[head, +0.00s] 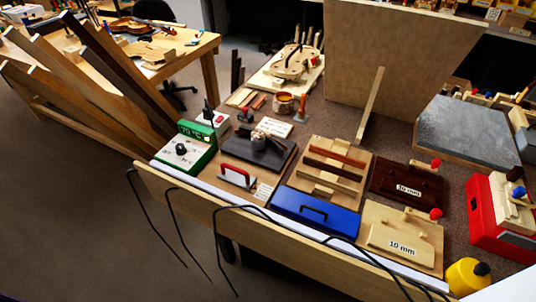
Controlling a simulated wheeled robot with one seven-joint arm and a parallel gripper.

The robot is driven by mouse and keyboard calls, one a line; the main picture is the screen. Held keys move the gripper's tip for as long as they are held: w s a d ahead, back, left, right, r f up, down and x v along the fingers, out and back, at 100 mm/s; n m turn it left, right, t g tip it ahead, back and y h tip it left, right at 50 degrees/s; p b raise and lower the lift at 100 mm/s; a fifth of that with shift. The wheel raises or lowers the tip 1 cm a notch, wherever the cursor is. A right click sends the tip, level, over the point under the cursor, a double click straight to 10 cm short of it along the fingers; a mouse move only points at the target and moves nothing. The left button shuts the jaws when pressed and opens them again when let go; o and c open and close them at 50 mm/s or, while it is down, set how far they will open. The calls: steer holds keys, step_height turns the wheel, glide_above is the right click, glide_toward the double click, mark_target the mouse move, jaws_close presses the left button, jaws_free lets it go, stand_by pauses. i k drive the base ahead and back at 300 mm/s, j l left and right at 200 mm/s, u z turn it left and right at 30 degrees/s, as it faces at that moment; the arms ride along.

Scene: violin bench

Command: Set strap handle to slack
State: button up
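No label that reads "strap" or "slack" can be made out, so I cannot tell for certain which part is the strap handle. A red bar handle (238,172) on a pale metal piece stands near the front edge of the bench, right of the green control box (185,148). A small white label (264,191) lies beside it, its text too small to read. A dark plate (262,156) with a metal cylinder (260,139) on it lies just behind. My gripper is not in view.
A blue box (290,209) with a black handle, a pale box (385,238) marked "10 mm" and a dark box (395,182) marked "10 mm" stand to the right. A tall board (400,60) rises at the back. Black cables (215,262) hang over the front edge.

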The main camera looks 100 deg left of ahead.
mark_target(237, 176)
steer(key=u, duration=2.45)
